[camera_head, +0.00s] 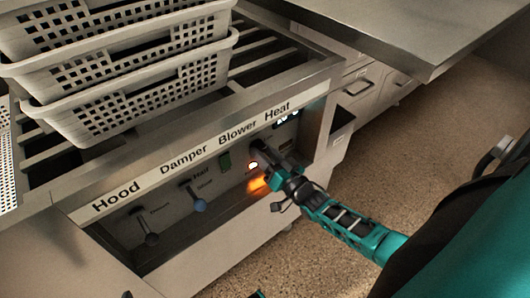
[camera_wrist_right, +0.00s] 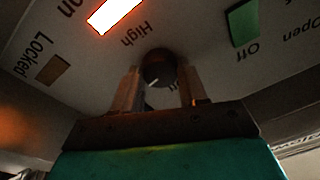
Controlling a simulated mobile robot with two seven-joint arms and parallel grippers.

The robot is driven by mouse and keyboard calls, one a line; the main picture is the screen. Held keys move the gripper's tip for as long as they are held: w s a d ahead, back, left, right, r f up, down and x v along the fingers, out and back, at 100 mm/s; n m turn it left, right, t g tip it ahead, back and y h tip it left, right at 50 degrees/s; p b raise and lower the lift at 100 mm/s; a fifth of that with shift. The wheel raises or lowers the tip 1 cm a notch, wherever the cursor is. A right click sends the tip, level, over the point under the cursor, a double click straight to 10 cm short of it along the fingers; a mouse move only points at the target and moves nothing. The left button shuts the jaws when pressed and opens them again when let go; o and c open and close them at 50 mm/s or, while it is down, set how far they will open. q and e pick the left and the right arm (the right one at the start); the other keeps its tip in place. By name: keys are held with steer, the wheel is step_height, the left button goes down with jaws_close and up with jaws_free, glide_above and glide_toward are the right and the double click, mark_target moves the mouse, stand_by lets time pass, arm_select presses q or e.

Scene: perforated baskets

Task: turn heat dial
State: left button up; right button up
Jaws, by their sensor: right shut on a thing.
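The heat dial (camera_wrist_right: 158,68) is a dark round knob with a white mark on the front panel, shown in the right wrist view between my two fingers. The word "High" is printed near it. My right gripper (camera_wrist_right: 160,90) is shut on the dial, one finger on each side. In the head view my right gripper (camera_head: 268,158) reaches the panel below the "Heat" label (camera_head: 277,108), and my gripper mostly hides the dial there.
A lit orange-white indicator (camera_wrist_right: 112,12) glows beside the dial. A green switch (camera_head: 224,160), a blue-tipped lever (camera_head: 199,204) and a dark lever (camera_head: 151,239) sit further left on the panel. Stacked perforated baskets (camera_head: 140,95) stand on top. A metal counter (camera_head: 420,40) overhangs at upper right.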

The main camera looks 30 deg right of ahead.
steer(key=shift+m, duration=1)
steer(key=o, duration=1.1)
steer(key=shift+c, duration=0.2)
steer(key=s+f+p, duration=0.1)
steer(key=s+p, duration=0.1)
steer(key=s, duration=1)
steer(key=shift+s+d+f, duration=0.15)
steer(key=shift+s+d, duration=0.25)
steer(key=shift+d, duration=0.05)
